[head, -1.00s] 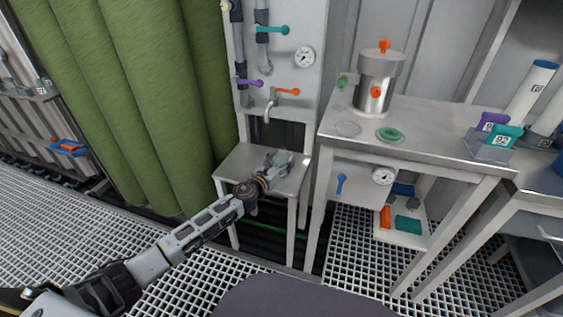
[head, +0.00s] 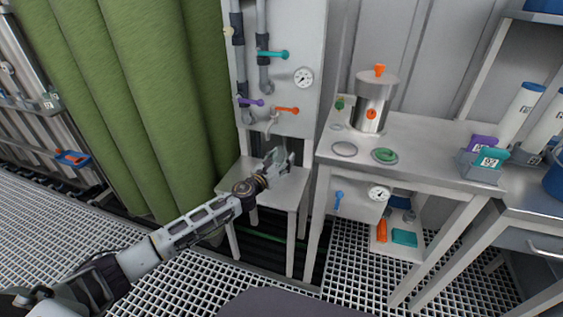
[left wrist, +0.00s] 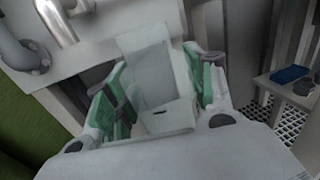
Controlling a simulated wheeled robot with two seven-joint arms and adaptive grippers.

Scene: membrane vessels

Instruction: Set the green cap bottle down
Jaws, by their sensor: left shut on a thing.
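My left gripper (head: 279,160) is above the back part of a small low metal stand (head: 262,190), below a tap (head: 272,122). In the left wrist view its green-padded fingers (left wrist: 158,100) are closed on a pale, see-through thing (left wrist: 150,62), taken as the bottle. It stands between the pads, with a small dark mark low on it. I cannot make out its green cap. Whether its base touches the stand cannot be told. My right gripper is not in view.
A wall panel with valves and a gauge (head: 303,77) rises behind the stand. A green curtain (head: 160,100) hangs at left.

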